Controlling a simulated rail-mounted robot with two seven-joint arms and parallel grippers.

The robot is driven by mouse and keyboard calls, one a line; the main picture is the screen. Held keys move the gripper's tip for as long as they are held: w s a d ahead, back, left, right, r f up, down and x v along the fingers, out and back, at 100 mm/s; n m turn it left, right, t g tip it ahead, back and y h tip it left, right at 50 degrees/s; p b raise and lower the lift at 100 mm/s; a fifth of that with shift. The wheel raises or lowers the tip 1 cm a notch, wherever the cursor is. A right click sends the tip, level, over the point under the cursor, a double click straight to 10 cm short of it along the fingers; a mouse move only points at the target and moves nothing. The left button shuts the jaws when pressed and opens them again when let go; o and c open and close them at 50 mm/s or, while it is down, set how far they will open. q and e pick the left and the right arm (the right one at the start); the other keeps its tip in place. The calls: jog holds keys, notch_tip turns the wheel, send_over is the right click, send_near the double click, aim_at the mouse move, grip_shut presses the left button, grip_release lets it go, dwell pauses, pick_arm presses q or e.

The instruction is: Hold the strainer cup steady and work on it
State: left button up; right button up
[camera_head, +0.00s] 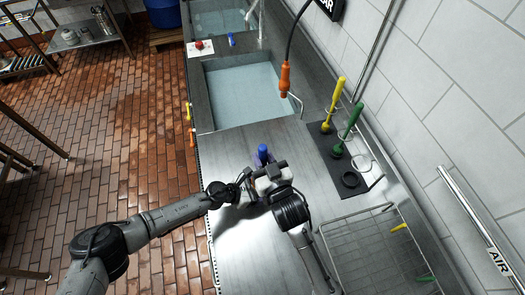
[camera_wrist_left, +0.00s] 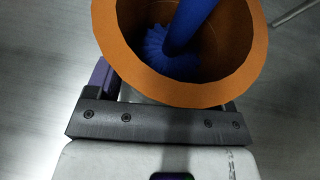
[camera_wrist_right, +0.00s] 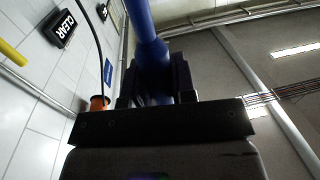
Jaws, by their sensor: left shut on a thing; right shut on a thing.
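An orange strainer cup (camera_wrist_left: 245,75) is seen from above its rim in the left wrist view. A blue brush (camera_wrist_left: 190,30) stands inside it, its ridged head down in the cup. My left gripper (camera_wrist_left: 160,98) is shut on the cup's side. My right gripper (camera_head: 264,165) is shut on the blue brush, whose handle top (camera_head: 263,151) sticks up between the jaws. The right wrist view shows the blue shaft (camera_wrist_right: 142,30) rising out of the right jaws. In the head view both grippers meet over the steel counter and hide the cup.
A yellow brush (camera_head: 335,98) and a green brush (camera_head: 348,125) stand on a dark wall-side mat (camera_head: 325,140). A wire rack (camera_head: 370,245) lies at the right. A water-filled sink (camera_head: 240,92) is behind. An orange pendant (camera_head: 285,78) hangs above the counter.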

aim_at(262, 146)
jog(key=shift+f, duration=0.3)
jog(key=shift+r, duration=0.1)
jog(key=shift+r, duration=4.2)
jog(key=shift+f, duration=0.1)
jog(key=shift+f, duration=4.3)
jog(key=shift+r, duration=0.1)
jog(key=shift+r, duration=4.3)
